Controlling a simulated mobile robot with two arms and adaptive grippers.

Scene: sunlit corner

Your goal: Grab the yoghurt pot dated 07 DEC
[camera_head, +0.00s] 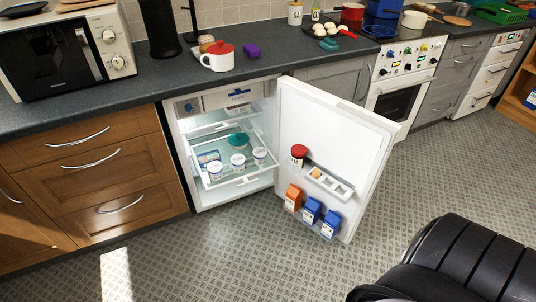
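Three white yoghurt pots stand upright on a pulled-out glass shelf (229,180) of the open fridge. The left pot (215,171), the middle pot (238,163) and the right pot (260,156) form a slanting row near the shelf's front. They have dark markings, too small to read, so I cannot tell which bears 07 DEC. Neither of my grippers is in view.
The fridge door (330,140) stands wide open to the right, holding a red-lidded jar (298,155) and cartons (311,210). A teal-lidded bowl (239,140) sits behind the pots. A black padded seat (455,262) fills the lower right. Floor before the fridge is clear.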

